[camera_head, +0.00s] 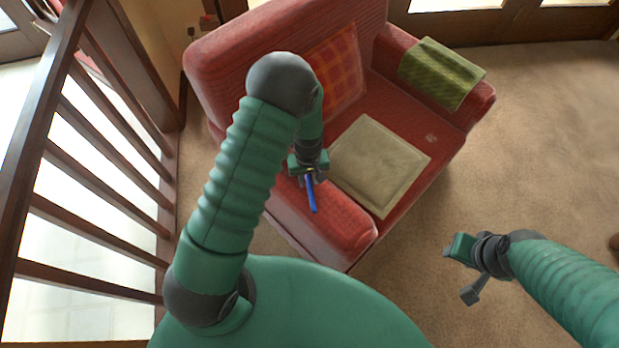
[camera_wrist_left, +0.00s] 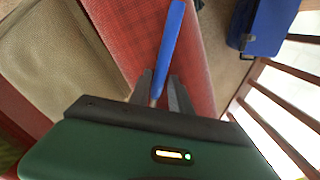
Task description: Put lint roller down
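The lint roller (camera_head: 312,196) shows as a thin blue stick; I cannot make out its roller head. My left gripper (camera_head: 309,178) is shut on it over the near armrest of the red armchair (camera_head: 330,225). In the left wrist view the blue stick (camera_wrist_left: 171,45) stands out from between the two dark fingers (camera_wrist_left: 158,86), with the red armrest behind it. I cannot tell whether it touches the armrest. My right gripper (camera_head: 459,271) is open and empty above the carpet, right of the armchair.
A beige pad (camera_head: 380,160) lies on the seat, a plaid cushion (camera_head: 338,75) against the backrest, and a green cloth (camera_head: 441,72) over the far armrest. A wooden railing (camera_head: 90,150) is at left.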

